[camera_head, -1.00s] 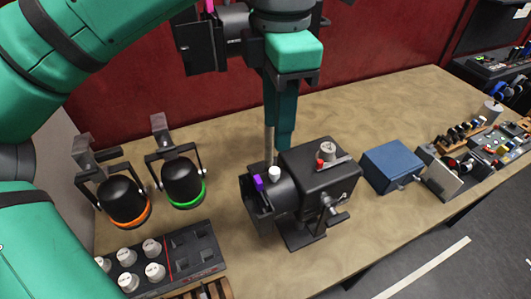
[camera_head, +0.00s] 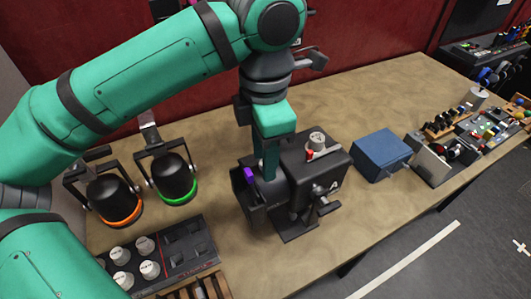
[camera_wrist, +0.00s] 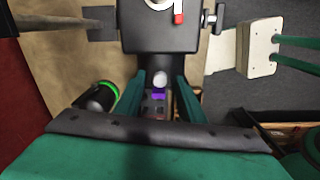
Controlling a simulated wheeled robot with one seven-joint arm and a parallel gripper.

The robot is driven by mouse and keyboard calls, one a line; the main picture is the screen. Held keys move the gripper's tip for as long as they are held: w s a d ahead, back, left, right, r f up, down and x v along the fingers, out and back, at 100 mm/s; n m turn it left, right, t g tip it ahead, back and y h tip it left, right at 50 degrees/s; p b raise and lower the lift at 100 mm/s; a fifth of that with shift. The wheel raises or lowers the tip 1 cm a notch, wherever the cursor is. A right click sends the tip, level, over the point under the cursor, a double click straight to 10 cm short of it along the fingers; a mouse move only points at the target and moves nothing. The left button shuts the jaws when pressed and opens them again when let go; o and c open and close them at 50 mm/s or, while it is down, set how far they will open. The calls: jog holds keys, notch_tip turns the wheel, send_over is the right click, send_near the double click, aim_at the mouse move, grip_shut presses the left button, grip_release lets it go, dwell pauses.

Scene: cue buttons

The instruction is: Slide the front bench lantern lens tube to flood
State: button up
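The front bench lantern (camera_head: 318,172) is a black box body with a short lens tube (camera_head: 268,192) on its left side. A purple piece (camera_head: 249,173) sits at the tube's outer end. My gripper (camera_head: 268,172) points down over the tube and hides the tube's white knob in the head view. In the wrist view the white knob (camera_wrist: 158,79) shows between the two green fingers of my gripper (camera_wrist: 160,82), with a gap on each side. The fingers are apart and hold nothing. Whether they touch the tube cannot be told.
Two hanging lamps, one with an orange ring (camera_head: 118,215) and one with a green ring (camera_head: 177,190), stand left. A panel of white knobs (camera_head: 165,258) lies front left. A blue box (camera_head: 382,156) stands right of the lantern.

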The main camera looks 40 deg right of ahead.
grip_shut()
jog(key=shift+s+d, duration=0.2)
jog(key=shift+d, duration=0.45)
jog(key=shift+s+d, duration=0.15)
jog(key=shift+d, duration=0.45)
grip_release()
jog(key=shift+w, duration=0.1)
notch_tip(320, 180, up, 11)
jog(key=shift+s, duration=0.25)
jog(key=shift+w+d+f, duration=0.1)
